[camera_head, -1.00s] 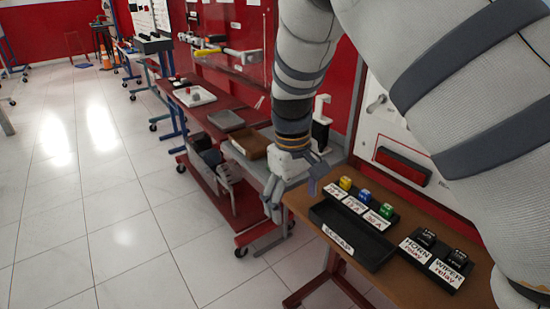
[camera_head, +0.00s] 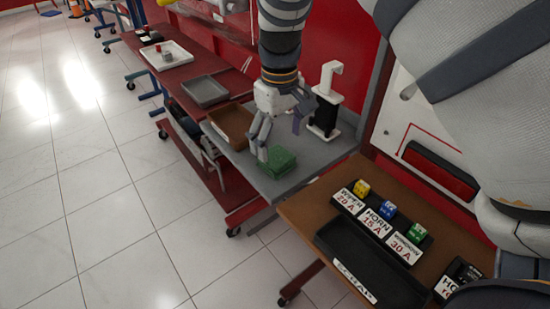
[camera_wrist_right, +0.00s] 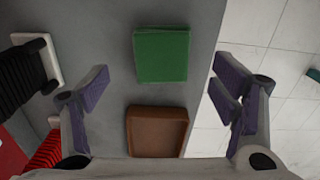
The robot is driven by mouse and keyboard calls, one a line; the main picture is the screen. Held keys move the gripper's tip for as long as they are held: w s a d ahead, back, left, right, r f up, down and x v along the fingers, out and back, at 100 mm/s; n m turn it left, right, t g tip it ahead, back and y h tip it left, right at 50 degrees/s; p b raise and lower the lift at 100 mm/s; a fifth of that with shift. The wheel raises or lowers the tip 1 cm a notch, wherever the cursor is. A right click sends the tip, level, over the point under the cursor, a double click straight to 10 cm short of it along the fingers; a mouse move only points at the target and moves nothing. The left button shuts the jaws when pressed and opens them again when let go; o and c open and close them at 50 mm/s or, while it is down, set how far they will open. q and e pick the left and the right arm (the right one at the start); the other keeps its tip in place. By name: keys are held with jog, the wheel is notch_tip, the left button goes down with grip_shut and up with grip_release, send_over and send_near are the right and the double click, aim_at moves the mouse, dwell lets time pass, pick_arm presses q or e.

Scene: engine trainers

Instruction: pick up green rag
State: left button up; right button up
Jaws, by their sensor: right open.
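The green rag (camera_head: 278,162) is a folded square lying on the grey tabletop (camera_head: 312,156). In the right wrist view the rag (camera_wrist_right: 162,54) lies flat, beyond a brown tray and between the lines of my two fingers. My right gripper (camera_head: 281,139) is over the grey tabletop by the rag. In the wrist view this gripper (camera_wrist_right: 160,72) is open, its purple-padded fingers wide apart with nothing between them held. In the head view one finger overlaps the rag's left edge; I cannot tell the height gap. My left gripper is not in view.
A brown tray (camera_head: 232,124) lies close to the rag. A black-and-white stand (camera_head: 326,104) is at the back of the table. A brown table (camera_head: 300,208) with a black bin (camera_head: 372,268) and labelled colored cubes is nearer. Floor is open at left.

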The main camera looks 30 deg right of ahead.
aim_at(276, 156)
jog(key=f, duration=0.5)
jog(key=shift+w+a+f, duration=0.15)
jog(key=shift+a, duration=0.1)
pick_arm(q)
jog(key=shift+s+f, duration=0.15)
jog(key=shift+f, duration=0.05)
pick_arm(e)
jog(key=c, duration=1.2)
jog(key=shift+r, duration=0.55)
jog(key=r, duration=0.4)
jog(key=shift+s+a, duration=0.25)
jog(key=shift+s, duration=0.05)
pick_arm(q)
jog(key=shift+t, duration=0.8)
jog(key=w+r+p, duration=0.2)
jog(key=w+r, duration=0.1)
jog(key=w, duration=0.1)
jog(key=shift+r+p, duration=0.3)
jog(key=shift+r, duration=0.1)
pick_arm(e)
jog(key=s+a+r, duration=0.7)
jog(key=s+r, duration=0.1)
jog(key=s, duration=0.2)
jog(key=shift+s+a+r, duration=0.2)
jog(key=shift+s+a, duration=0.1)
jog(key=shift+a, duration=0.1)
